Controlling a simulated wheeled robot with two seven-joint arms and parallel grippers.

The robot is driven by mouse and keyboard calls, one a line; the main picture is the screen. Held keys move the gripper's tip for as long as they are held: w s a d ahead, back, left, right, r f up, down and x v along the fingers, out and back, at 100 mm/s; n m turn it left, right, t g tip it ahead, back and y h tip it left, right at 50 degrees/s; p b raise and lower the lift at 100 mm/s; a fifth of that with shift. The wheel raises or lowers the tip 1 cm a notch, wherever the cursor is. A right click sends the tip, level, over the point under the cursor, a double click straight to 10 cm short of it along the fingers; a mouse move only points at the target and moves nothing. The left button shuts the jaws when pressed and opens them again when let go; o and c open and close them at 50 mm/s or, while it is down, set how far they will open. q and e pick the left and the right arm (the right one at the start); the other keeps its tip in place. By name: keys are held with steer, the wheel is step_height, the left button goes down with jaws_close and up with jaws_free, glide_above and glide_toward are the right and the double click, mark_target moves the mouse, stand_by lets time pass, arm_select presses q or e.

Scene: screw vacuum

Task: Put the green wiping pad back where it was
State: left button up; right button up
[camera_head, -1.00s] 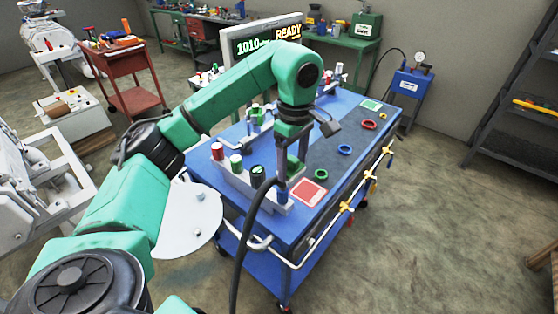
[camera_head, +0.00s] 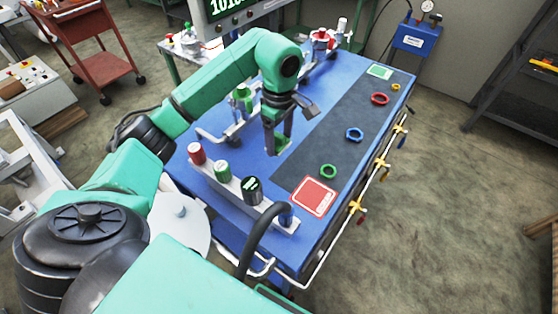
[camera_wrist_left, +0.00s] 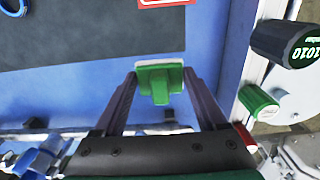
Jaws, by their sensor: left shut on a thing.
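The green wiping pad (camera_head: 283,144) is in my left gripper (camera_head: 277,143), above the blue tabletop (camera_head: 318,98) behind the row of knobs. In the left wrist view the pad (camera_wrist_left: 160,82), green with a pale edge, sits between the two dark fingers of my left gripper (camera_wrist_left: 161,92). In the head view the fingers partly hide the pad. My right gripper is not in view.
A white rail (camera_head: 233,188) carries red, green and black knobs. Yellow-handled valves (camera_head: 357,206) line the right edge.

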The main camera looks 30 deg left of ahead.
arm_select(q)
glide_above(279, 167)
step_height(279, 167, down, 5)
steer(key=shift+s+d+r+p, duration=0.1)
steer(key=shift+p, duration=0.25)
step_height(279, 167, down, 4)
steer(key=shift+r+p, duration=0.1)
steer(key=shift+p, duration=0.25)
steer(key=shift+f, duration=0.2)
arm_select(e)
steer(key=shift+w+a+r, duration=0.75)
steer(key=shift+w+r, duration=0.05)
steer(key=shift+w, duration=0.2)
arm_select(q)
steer(key=o, duration=0.9)
steer(key=shift+f, duration=0.15)
steer(key=o, duration=0.4)
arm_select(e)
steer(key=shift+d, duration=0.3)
